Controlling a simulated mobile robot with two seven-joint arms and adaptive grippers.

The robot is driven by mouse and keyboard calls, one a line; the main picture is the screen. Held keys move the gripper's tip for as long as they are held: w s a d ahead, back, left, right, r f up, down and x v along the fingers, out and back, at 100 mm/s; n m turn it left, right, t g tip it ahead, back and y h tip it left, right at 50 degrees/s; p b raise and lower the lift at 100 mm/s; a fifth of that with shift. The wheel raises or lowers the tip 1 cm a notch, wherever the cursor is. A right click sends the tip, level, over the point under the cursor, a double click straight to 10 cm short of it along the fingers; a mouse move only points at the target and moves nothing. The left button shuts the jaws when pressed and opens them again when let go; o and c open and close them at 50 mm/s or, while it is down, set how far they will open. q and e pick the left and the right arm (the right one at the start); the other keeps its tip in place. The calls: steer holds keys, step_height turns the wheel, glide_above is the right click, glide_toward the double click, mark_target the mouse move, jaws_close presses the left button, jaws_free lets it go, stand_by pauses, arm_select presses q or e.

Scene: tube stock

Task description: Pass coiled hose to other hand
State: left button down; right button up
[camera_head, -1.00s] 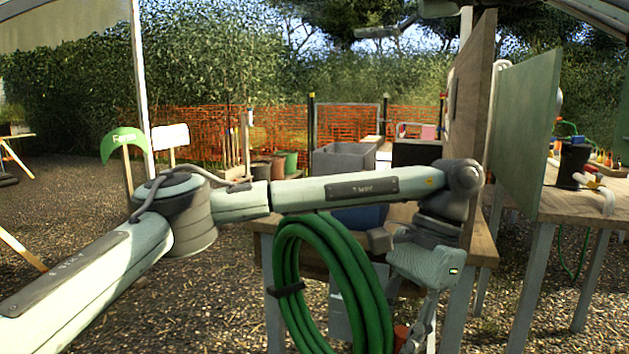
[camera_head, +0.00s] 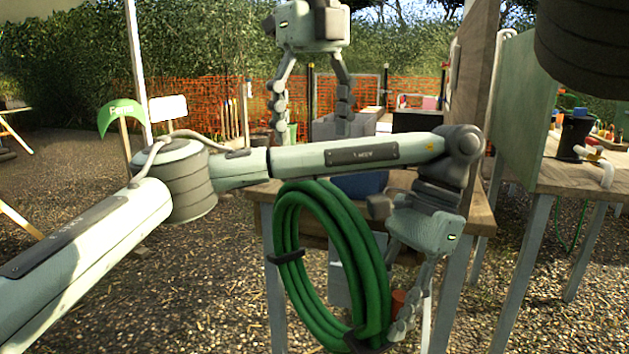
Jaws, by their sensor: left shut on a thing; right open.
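The coiled hose (camera_head: 352,235) is a thick green coil with dark bands, hanging upright in the lower middle of the head view. My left gripper (camera_head: 403,318) is shut on it at the coil's lower right side. A small orange-red piece (camera_head: 398,300) shows beside the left fingers; its link to the hose is unclear. My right gripper (camera_head: 312,125) is open and empty, with its fingers pointing down. In the picture it is above the coil, apart from it. My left forearm crosses between the two and hides part of the background.
A wooden table (camera_head: 482,218) with metal legs stands behind the coil, with a grey bin (camera_head: 352,122) further back. An upright wooden board (camera_head: 470,95) and a green panel (camera_head: 518,110) stand to the right. Gravel lies open at the left.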

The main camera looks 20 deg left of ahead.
mark_target(314, 180)
arm_select(q)
steer(key=shift+r, duration=0.1)
arm_select(e)
step_height(314, 180, down, 11)
steer(key=shift+r, duration=0.15)
steer(key=shift+s+a, duration=0.1)
steer(key=shift+s, duration=0.1)
jaws_close()
arm_select(q)
steer(key=c, duration=1.2)
jaws_free()
steer(key=shift+o, duration=1.1)
arm_select(e)
steer(key=shift+w, duration=0.1)
steer(key=shift+w+r, duration=0.1)
